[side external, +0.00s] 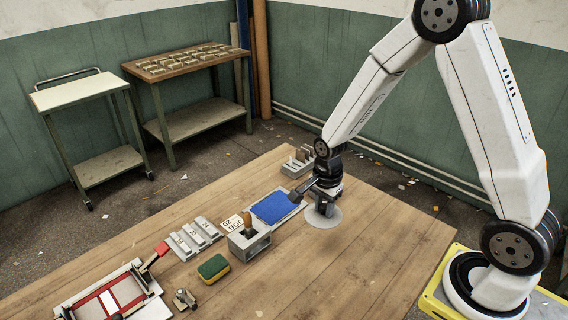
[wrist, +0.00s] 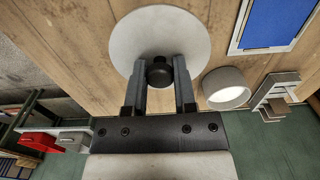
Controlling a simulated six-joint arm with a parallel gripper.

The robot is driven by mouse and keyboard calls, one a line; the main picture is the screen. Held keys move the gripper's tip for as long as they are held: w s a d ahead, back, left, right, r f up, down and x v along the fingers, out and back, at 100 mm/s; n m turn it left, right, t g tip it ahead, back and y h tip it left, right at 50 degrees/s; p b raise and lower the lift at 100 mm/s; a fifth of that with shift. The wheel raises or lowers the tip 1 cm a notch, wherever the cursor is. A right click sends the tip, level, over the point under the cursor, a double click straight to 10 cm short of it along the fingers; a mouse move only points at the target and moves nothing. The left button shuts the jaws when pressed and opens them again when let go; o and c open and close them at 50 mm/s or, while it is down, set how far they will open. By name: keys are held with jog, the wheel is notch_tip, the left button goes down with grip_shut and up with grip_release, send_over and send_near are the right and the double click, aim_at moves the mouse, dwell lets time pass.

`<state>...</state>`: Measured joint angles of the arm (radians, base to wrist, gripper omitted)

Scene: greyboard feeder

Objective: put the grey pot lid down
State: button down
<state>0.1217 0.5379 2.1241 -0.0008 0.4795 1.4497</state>
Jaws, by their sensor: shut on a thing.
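The grey pot lid (wrist: 160,30) is a flat round disc with a dark knob (wrist: 159,74) in its middle. My gripper (wrist: 158,66) is shut on the knob, one finger on each side of it. In the side view, the lid (side external: 323,217) lies level under my gripper (side external: 322,203), over the wooden table, right of the blue pad. I cannot tell whether its underside touches the table. A round, pale grey pot-like vessel (wrist: 226,88) stands close to the lid in the wrist view; the side view does not show it clearly.
The blue pad (side external: 273,207), a grey box with a wooden handle (side external: 248,241), a green-yellow sponge (side external: 213,268) and a slotted grey rack (side external: 299,160) surround the spot. A red-framed fixture (side external: 108,297) is at front left. Bare table (side external: 370,245) lies to the right.

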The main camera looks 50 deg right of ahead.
aim_at(311, 204)
jog(key=shift+w+d+f, duration=0.1)
jog(key=shift+w+f, duration=1.05)
jog(key=shift+f, duration=0.2)
jog(key=shift+w+d+f, duration=0.1)
jog(key=shift+w+f, duration=1)
jog(key=shift+f, duration=0.2)
jog(key=shift+f, duration=0.1)
jog(key=shift+w+f, duration=0.15)
jog(key=shift+f, duration=0.05)
jog(key=shift+w+f, duration=0.1)
jog(key=shift+f, duration=1.45)
jog(key=shift+f, duration=0.15)
jog(key=shift+c, duration=2.1)
grip_release()
notch_tip(311, 204, up, 12)
